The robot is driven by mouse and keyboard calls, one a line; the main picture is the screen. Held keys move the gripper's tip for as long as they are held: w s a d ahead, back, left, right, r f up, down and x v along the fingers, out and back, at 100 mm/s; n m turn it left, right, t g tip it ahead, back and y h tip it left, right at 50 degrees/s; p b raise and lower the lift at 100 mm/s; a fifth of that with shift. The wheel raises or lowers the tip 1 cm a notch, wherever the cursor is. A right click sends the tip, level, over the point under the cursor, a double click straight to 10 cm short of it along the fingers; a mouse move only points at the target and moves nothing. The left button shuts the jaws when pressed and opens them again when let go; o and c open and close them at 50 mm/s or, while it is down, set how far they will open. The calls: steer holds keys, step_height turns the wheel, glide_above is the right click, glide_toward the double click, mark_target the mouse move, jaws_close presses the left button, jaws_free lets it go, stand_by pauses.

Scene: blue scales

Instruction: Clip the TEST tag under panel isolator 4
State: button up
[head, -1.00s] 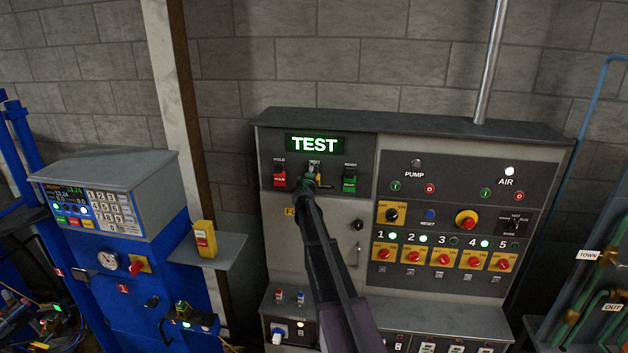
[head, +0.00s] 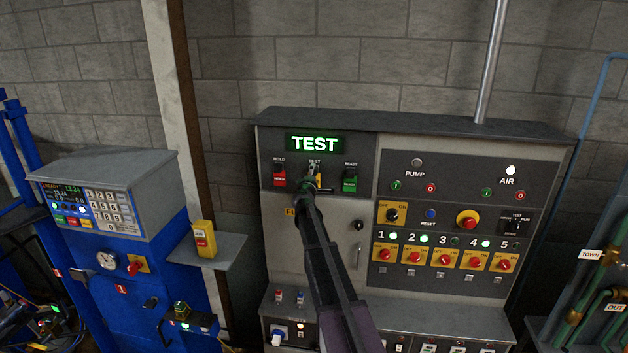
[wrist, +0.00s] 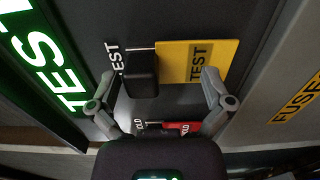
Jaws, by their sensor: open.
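The yellow TEST tag (wrist: 176,62) hangs on the panel under the small TEST label, with a black block (wrist: 140,74) at its upper end. In the head view the tag (head: 318,178) is partly hidden by my gripper (head: 309,189). In the wrist view my gripper (wrist: 158,82) is open, one finger on each side of the black block. The right fingertip overlaps the tag's yellow face; contact cannot be told. Isolator 4 (head: 474,261) is a red knob on a yellow plate, with a lit green lamp above. A small dark fitting (head: 469,279) sits below it.
A red HOLD tag (head: 279,177) and a green READY tag (head: 350,181) hang on either side. A lit TEST display (head: 314,144) is above. Isolator 3 (head: 445,259) and isolator 5 (head: 504,264) flank isolator 4. A grey shelf (head: 233,246) juts out left of the panel.

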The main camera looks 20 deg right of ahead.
stand_by(0.4)
steer(key=c, duration=0.5)
steer(key=shift+s+r, duration=0.15)
steer(key=shift+s, duration=0.05)
steer(key=c, duration=0.7)
steer(key=shift+w, duration=0.15)
jaws_close()
steer(key=shift+s+a+f, duration=0.2)
steer(key=shift+s, duration=0.05)
steer(key=shift+s+a, duration=0.35)
steer(key=shift+s, duration=0.2)
steer(key=shift+s, duration=0.1)
steer(key=shift+s+a, duration=0.35)
steer(key=shift+s, duration=0.05)
